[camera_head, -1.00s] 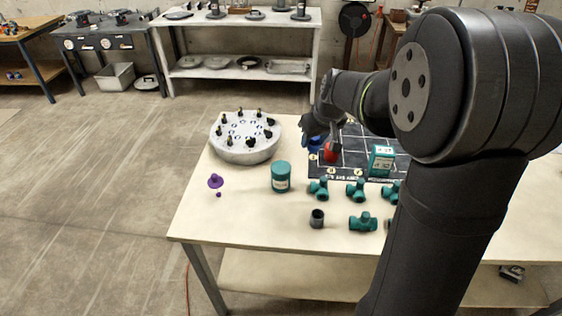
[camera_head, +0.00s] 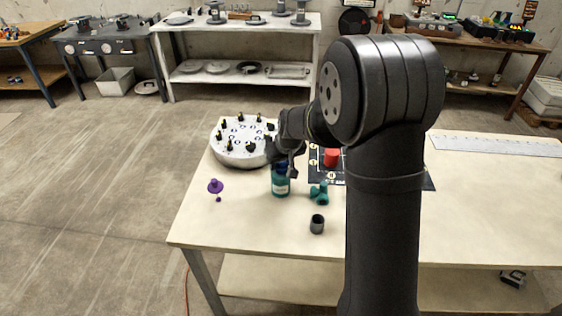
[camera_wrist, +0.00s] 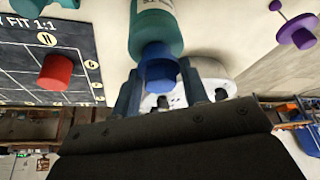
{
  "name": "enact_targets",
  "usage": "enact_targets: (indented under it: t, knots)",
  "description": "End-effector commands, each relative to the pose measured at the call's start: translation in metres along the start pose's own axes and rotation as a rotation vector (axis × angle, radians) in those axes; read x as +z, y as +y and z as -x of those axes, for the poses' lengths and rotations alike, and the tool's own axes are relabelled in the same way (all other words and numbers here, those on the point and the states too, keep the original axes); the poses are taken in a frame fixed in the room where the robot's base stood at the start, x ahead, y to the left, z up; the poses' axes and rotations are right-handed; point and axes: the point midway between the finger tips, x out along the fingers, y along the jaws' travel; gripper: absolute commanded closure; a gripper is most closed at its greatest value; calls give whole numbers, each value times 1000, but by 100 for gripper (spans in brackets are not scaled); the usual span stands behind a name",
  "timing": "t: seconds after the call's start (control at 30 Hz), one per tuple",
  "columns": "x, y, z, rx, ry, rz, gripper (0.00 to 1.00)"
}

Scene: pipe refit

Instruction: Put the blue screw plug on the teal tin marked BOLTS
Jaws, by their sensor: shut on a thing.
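The blue screw plug (camera_wrist: 158,70) is between the fingers of my gripper (camera_wrist: 160,95) in the wrist view. My gripper is shut on it. The teal tin (camera_head: 280,183) with a white label stands upright on the table; in the wrist view its body (camera_wrist: 155,28) appears right beyond the plug. In the head view my gripper (camera_head: 287,168) is over the tin's top, and the plug shows as a small dark blue patch (camera_head: 282,167) there. I cannot tell whether the plug touches the tin's lid. The label's word is too small to read.
A round white stand (camera_head: 235,155) with several black-and-yellow pegs is close behind and left of the tin. A purple knobbed piece (camera_head: 215,186) lies left. A teal pipe fitting (camera_head: 319,193), a dark grey sleeve (camera_head: 317,224) and a red cylinder (camera_head: 331,158) on the dark mat are to the right.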

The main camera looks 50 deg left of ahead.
Motion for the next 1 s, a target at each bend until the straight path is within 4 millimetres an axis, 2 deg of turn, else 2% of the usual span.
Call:
enact_targets:
  t: [0.27, 0.3, 0.4, 0.77, 0.87, 1.0]
  knots:
    - [1, 0, -3, 0, 0, 0, 81]
    - [1, 0, -2, 0, 0, 0, 54]
    - [1, 0, -2, 0, 0, 0, 38]
    - [-1, 0, 3, 0, 3, 0, 38]
    - [-1, 0, 14, 1, 3, 0, 38]
    - [-2, 0, 39, 1, 5, 0, 38]
